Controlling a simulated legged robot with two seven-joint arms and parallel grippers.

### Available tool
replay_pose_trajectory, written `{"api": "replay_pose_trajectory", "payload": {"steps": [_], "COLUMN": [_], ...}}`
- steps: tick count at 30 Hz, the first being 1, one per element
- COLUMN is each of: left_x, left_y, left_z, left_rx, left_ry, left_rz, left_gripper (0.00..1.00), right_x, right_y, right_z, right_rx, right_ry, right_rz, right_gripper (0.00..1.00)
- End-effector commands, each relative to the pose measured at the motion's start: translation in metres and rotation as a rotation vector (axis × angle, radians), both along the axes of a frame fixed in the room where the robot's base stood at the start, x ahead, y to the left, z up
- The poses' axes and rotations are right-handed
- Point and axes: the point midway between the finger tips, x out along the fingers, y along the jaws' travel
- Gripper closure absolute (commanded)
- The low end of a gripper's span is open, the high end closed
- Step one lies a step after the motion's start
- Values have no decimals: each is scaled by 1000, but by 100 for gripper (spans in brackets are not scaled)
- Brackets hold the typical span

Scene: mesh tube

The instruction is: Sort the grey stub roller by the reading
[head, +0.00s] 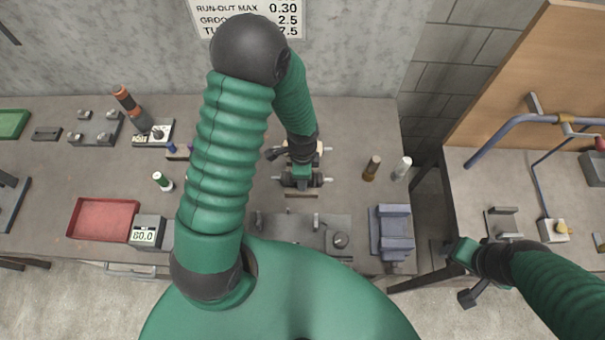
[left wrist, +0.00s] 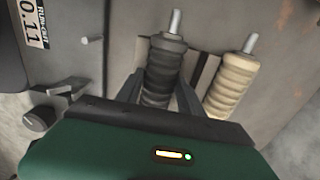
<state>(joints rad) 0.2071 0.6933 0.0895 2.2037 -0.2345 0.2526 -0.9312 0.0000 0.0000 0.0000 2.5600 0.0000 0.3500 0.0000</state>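The dark grey ribbed roller (left wrist: 166,72), with a pale metal shaft end, lies between the two fingers of my left gripper (left wrist: 160,92). The fingers sit against both its sides with no clear gap. In the head view my left gripper (head: 301,172) is over the grey roller (head: 316,181), whose shaft ends stick out sideways. A cream ribbed roller (left wrist: 234,84) lies beside it, apart from the fingers. A run-out display (left wrist: 36,22) reads 0.11 in the left wrist view. My right gripper (head: 464,252) is at the right bench's edge; its fingers are not clear.
A wall sign (head: 250,18) gives run-out max 0.30. A red tray (head: 104,217), a display box (head: 146,231) and a green tray (head: 13,123) are at left. A blue-grey cradle (head: 391,232) stands at the right front. Several small cylinders stand upright. A gap separates the benches.

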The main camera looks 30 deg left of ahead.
Motion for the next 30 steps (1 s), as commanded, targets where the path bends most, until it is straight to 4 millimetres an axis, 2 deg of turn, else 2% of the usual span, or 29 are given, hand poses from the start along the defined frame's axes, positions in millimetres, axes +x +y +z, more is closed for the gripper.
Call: {"api": "replay_pose_trajectory", "payload": {"steps": [1,6,14,17,20,30], "left_x": [0,0,0,1,1,2], "left_y": [0,0,0,0,1,1], "left_z": [0,0,0,7,25,124], "left_rx": [1,0,0,0,0,2], "left_ry": [-1,0,0,-2,-4,-6], "left_rz": [0,0,0,0,2,0], "left_gripper": [49,30,30,30,30,30], "right_x": [0,0,0,0,0,0], "right_y": [0,0,0,0,0,0], "right_z": [0,0,0,0,-1,2], "right_rx": [0,0,0,0,0,0], "right_ry": [0,0,0,0,0,0], "right_rz": [0,0,0,0,0,0], "right_gripper": [41,41,41,41,41,41]}}
